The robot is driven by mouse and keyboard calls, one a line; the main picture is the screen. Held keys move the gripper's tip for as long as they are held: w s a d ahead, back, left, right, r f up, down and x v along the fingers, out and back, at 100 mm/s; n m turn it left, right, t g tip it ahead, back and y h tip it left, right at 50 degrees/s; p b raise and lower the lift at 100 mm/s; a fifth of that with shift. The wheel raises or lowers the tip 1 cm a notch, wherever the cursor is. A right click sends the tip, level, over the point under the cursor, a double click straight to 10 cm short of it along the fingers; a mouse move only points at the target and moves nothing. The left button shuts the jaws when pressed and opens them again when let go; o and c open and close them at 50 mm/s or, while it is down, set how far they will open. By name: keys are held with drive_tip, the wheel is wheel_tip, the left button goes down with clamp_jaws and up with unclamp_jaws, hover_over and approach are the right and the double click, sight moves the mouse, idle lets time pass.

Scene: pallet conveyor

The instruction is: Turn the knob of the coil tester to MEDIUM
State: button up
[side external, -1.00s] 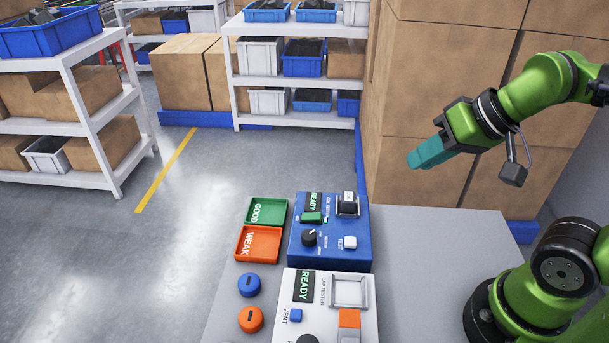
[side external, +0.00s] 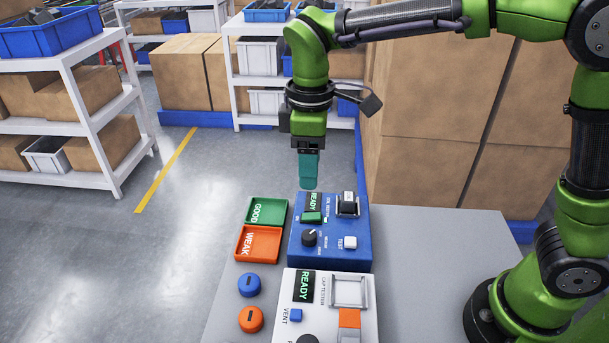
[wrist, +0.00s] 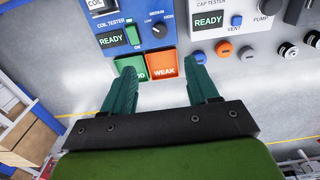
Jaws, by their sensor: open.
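The coil tester (side external: 335,258) is a blue box on the grey table, with a lit READY display (side external: 314,201), also at the upper left in the wrist view (wrist: 122,52). Its black knob (side external: 309,237) shows near the top in the wrist view (wrist: 158,31), beside LOW, MEDIUM and HIGH markings. Which mark its pointer faces is too small to tell. My gripper (side external: 308,186) points down above the far end of the tester, apart from it. In the wrist view its teal fingers (wrist: 160,66) are spread wide with nothing between them, and the knob lies beyond the fingertips.
The tester also carries a green switch (side external: 311,217), a white TEST button (side external: 349,242) and a coil holder (side external: 348,204). Green GOOD (side external: 285,211) and orange WEAK (side external: 278,247) trays stand left of it. A white cap tester (side external: 373,308) stands nearer the camera. The table's right is clear.

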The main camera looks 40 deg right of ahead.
sight(309, 234)
wheel_tip(309, 234, down, 17)
drive_tip(key=shift+r, duration=0.2)
idle(0.3)
drive_tip(key=c, duration=1)
